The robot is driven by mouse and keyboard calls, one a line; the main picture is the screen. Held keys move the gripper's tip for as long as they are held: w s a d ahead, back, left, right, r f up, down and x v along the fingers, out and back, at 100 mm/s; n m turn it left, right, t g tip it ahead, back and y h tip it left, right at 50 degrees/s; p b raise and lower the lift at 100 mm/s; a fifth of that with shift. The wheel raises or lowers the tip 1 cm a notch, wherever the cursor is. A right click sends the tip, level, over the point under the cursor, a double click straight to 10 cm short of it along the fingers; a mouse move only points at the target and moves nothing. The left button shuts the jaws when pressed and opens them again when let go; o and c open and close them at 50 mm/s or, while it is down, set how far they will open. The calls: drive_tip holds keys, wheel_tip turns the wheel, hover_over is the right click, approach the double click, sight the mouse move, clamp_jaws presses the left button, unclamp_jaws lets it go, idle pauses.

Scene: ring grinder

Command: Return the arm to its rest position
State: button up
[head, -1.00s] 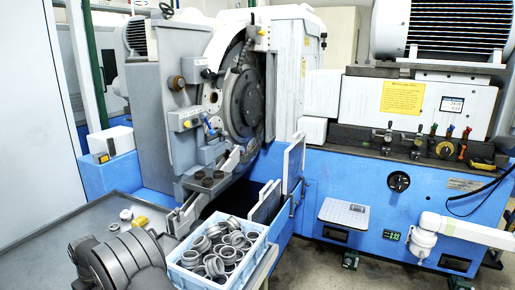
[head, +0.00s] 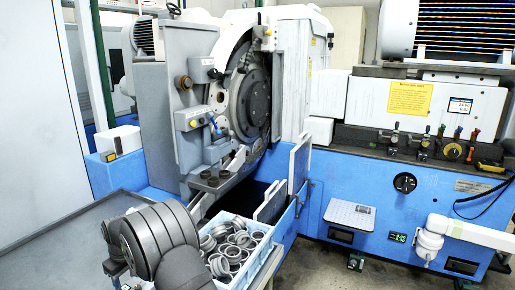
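My arm (head: 150,240) shows as dark grey rounded links at the bottom left of the head view. It stands over the grey table and in front of the left side of the blue crate. My gripper is not in view, so I cannot see its fingers or whether it holds anything. The blue crate (head: 262,236) holds many grey metal rings (head: 232,248). My arm hides part of the crate and its rings.
The ring grinder (head: 245,105) stands behind the crate with its round dark face. Open flap panels (head: 299,163) stand right of the crate. The grey table (head: 60,235) is clear at the left.

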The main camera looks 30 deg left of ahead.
drive_tip(key=w+d+f+m, duration=0.1)
drive_tip(key=w+d+m, duration=0.2)
drive_tip(key=d, duration=0.4)
drive_tip(key=w+d+f+m+t, duration=0.1)
drive_tip(key=w+d+f+m, duration=0.1)
drive_tip(key=w+d+m, duration=0.35)
drive_tip(key=w+d+f+m, duration=0.1)
drive_tip(key=w+d+m, duration=0.1)
drive_tip(key=d, duration=0.6)
drive_tip(key=shift+h, duration=0.3)
drive_tip(key=f, duration=0.9)
drive_tip(key=shift+s+d+f, duration=0.15)
drive_tip(key=shift+d+f, duration=0.05)
drive_tip(key=shift+d, duration=0.15)
wheel_tip(320, 180, up, 6)
drive_tip(key=shift+s+d+r, duration=0.15)
drive_tip(key=shift+s+d, duration=0.15)
drive_tip(key=shift+s, duration=0.05)
